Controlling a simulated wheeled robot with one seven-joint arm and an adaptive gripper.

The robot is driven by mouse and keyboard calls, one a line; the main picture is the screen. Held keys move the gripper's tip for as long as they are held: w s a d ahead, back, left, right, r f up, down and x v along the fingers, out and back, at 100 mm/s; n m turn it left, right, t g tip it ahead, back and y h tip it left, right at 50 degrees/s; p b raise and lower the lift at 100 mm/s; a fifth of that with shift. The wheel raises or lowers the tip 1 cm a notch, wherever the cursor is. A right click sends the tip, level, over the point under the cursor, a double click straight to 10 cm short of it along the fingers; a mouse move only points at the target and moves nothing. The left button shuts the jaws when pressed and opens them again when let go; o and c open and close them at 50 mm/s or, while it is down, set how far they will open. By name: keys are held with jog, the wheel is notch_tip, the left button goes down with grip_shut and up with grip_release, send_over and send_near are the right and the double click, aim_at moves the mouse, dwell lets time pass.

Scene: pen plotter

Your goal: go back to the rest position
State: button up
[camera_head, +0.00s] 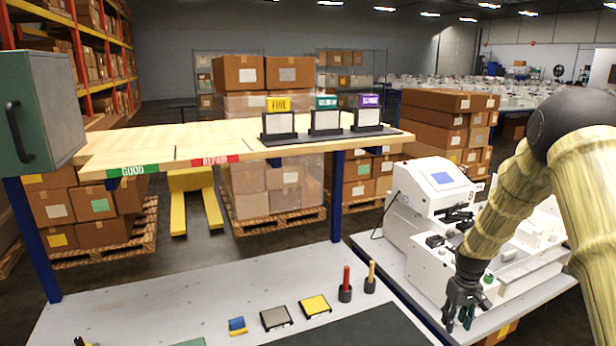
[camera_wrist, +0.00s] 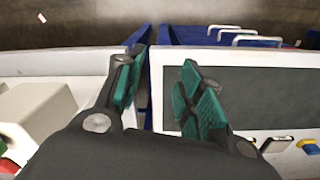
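My gripper (camera_head: 459,318) hangs pointing down in the head view, near the white machine's front left. In the wrist view my gripper (camera_wrist: 157,85) has its two green-padded fingers apart with nothing between them. It is over the gap between the grey workbench (camera_head: 150,310) and the table (camera_head: 505,318) that bears the white plotter machine (camera_head: 425,195). The plotter has a small blue screen. My arm comes in from the right and hides part of the machine.
On the workbench are a yellow pad (camera_head: 315,306), a grey pad (camera_head: 275,318), a blue-and-yellow block (camera_head: 237,325), a red pen (camera_head: 347,280) and a wooden pen (camera_head: 371,275) in holders. A wooden shelf (camera_head: 220,137) stands above, with a green cabinet (camera_head: 50,105) at left.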

jog(key=s+a+f+b, duration=0.1)
jog(key=s+a+f, duration=0.5)
jog(key=s+f, duration=0.55)
jog(key=s+a+f+b, duration=0.1)
jog(key=s+a+f, duration=0.6)
jog(key=s+f, duration=0.45)
jog(key=s+a+f, duration=0.1)
jog(key=s+a, duration=0.2)
jog(key=s, duration=0.9)
jog(key=s+a+f+m+b, duration=0.1)
jog(key=s+a, duration=0.3)
jog(key=s, duration=0.7)
jog(key=shift+s+f, duration=0.3)
jog(key=shift+s, duration=0.1)
jog(key=shift+a, duration=0.1)
